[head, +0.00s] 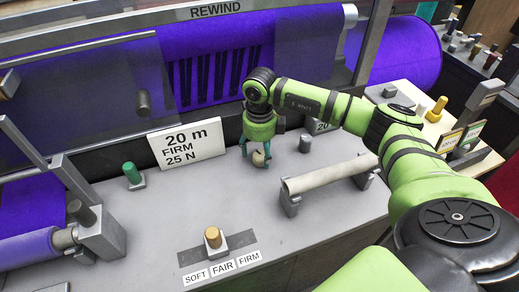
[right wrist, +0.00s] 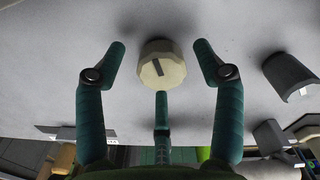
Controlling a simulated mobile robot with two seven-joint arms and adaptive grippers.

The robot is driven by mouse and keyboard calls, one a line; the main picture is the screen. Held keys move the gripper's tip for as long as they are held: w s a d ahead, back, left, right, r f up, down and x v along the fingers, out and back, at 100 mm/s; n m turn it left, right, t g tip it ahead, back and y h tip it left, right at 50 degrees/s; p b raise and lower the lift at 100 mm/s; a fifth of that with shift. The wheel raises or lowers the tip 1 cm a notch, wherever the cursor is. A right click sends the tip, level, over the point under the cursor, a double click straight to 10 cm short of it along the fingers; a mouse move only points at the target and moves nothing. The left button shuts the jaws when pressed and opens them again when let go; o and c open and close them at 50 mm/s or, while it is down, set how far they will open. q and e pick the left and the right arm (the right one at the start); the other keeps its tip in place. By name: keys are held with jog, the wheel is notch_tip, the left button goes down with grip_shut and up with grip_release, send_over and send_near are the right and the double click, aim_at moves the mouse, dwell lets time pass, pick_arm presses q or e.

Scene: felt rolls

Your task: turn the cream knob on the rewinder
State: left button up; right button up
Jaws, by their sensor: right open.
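The cream knob (head: 259,158) is on the grey top of the rewinder (head: 165,220), right of the "20 m FIRM 25 N" card. In the right wrist view the knob (right wrist: 161,64) is faceted, with a dark slanted mark on its face. My right gripper (head: 256,160) points down at the knob. In the right wrist view its teal fingers (right wrist: 160,75) are spread open around the knob, with visible gaps at the two side fingers. The third finger is just below the knob; I cannot tell whether it touches. My left gripper is not in view.
A white card (head: 187,145) stands just left of the gripper. A grey cylinder (head: 305,144) and a cream bar on supports (head: 330,174) stand to the right.

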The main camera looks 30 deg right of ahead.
jog(key=c, duration=1.1)
